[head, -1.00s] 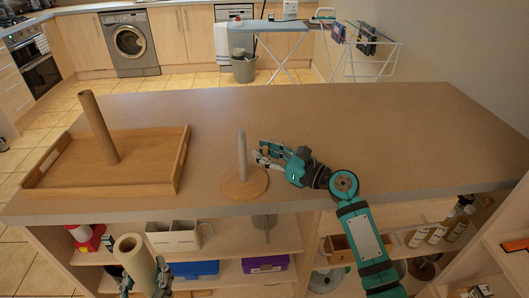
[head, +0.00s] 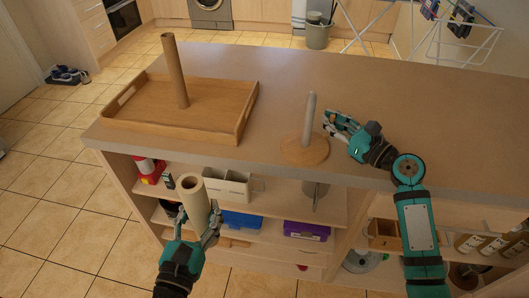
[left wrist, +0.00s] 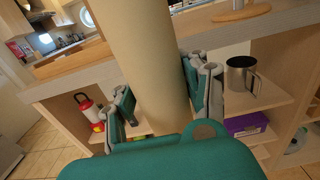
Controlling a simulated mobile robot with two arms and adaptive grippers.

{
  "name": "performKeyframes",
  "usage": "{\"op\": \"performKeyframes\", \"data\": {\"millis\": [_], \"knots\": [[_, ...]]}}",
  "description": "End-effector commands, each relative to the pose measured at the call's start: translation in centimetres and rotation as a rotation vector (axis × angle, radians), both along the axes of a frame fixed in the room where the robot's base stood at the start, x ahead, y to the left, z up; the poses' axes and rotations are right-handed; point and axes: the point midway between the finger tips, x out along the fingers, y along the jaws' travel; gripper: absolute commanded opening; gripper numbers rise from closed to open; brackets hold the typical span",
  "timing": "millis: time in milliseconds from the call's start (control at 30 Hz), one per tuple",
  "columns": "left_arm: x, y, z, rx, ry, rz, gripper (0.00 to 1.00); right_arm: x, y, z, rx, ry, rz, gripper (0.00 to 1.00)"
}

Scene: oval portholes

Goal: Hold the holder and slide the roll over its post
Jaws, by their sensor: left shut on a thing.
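The holder, a round wooden base (head: 304,151) with an upright pale post (head: 309,117), stands near the counter's front edge. Its base also shows at the top of the left wrist view (left wrist: 240,13). My left gripper (head: 200,225) is shut on the roll (head: 194,201), a beige hollow tube. It holds the roll roughly upright, slightly tilted, in front of the counter, left of and below the holder. In the left wrist view the roll (left wrist: 152,60) stands between both fingers. My right gripper (head: 335,126) is open just right of the post, apparently not touching it.
A wooden tray (head: 215,136) with a brown tube (head: 175,72) standing in it is on the counter's left. The counter (head: 430,130) behind and right of the holder is clear. Shelves below hold a red lantern (head: 150,170), a metal mug (left wrist: 242,76) and a purple box (head: 306,231).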

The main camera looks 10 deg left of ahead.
Motion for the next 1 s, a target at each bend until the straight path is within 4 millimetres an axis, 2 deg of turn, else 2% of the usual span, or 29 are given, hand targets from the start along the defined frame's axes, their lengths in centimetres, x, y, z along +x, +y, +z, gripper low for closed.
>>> {"op": "performKeyframes", "data": {"millis": [167,267,367,600,767,867,1000], "knots": [[0.5,0.1,0.4,0.0,-0.005,0.002,0.01,0.0,0.0,-0.1,-0.001,0.002,0.001,0.0],[1.6,0.2,1.4,-0.001,-0.009,0.007,0.01,0.0,0.0,-0.1,-0.001,0.002,0.001,0.0],[3.6,0.6,3.0,-0.004,-0.014,0.021,0.01,0.0,0.0,-0.1,-0.001,0.002,0.001,0.0],[9.3,1.9,9.5,-0.012,-0.016,0.112,0.02,0.0,0.0,-0.1,0.0,0.001,0.001,0.0],[11.9,2.4,13.0,-0.006,-0.011,0.171,0.02,0.0,0.0,-0.1,0.0,0.001,0.0,0.0],[13.8,1.9,14.4,0.004,-0.009,0.158,0.02,0.0,0.0,-0.1,0.0,0.001,0.0,0.0],[16.4,0.3,15.7,0.013,-0.008,0.084,0.02,0.0,0.0,0.0,0.0,0.001,0.0,0.0]]}}
